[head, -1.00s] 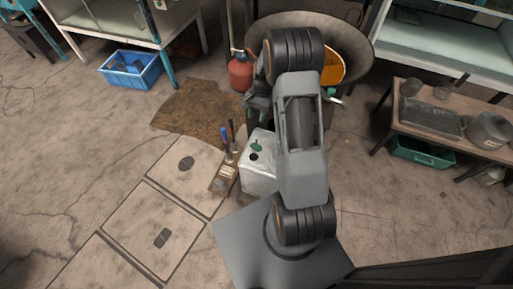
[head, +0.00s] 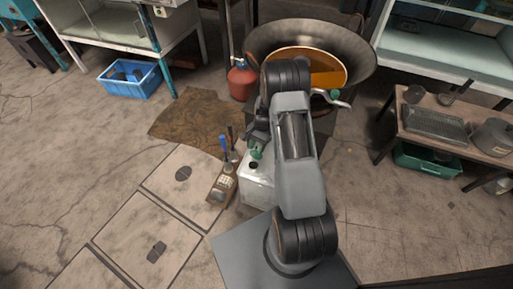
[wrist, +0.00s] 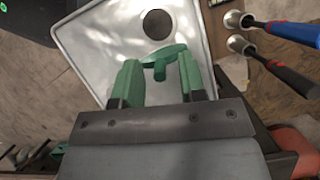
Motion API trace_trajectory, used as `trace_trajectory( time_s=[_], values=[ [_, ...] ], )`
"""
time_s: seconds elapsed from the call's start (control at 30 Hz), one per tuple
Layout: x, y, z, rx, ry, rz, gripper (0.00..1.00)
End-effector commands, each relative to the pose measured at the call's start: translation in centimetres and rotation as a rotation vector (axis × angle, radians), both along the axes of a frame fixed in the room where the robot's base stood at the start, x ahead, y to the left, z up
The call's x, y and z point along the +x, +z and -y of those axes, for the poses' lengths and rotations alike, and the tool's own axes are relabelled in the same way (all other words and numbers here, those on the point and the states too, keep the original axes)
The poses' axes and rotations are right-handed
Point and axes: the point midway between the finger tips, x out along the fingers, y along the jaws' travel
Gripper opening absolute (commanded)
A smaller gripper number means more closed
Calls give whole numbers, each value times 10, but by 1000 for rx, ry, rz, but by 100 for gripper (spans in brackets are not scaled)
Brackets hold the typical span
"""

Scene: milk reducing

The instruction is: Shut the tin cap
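The pale metal tin (head: 257,187) stands on the floor just left of my arm. Its round mouth (wrist: 157,24) is uncovered and dark in the wrist view. The green cap (wrist: 160,56) is tipped back beside the mouth, on the side nearer my gripper. My gripper (wrist: 159,68) is open, with its green fingers spread on either side of the cap's lower part. The right fingertip is very close to the cap; I cannot tell if they touch. In the head view, my gripper (head: 256,142) is at the tin's top edge, partly hidden by my arm.
A small wooden box (head: 222,188) holding tools with blue and black handles stands close left of the tin. A large wok (head: 362,60) with orange liquid and a red gas bottle (head: 241,80) stand behind. A low table (head: 455,137) is at right.

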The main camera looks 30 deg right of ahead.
Motion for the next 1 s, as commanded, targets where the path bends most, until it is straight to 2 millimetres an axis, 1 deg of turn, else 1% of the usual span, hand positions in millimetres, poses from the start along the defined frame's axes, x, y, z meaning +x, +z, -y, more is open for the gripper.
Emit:
trace_trajectory(
  time_s=[0.27,0.67,1.0],
  values=[
    [0,-1,-1,0,0,0,38],
    [0,-1,0,1,0,-1,0],
    [-1,-1,0,0,0,-1,0]
  ],
)
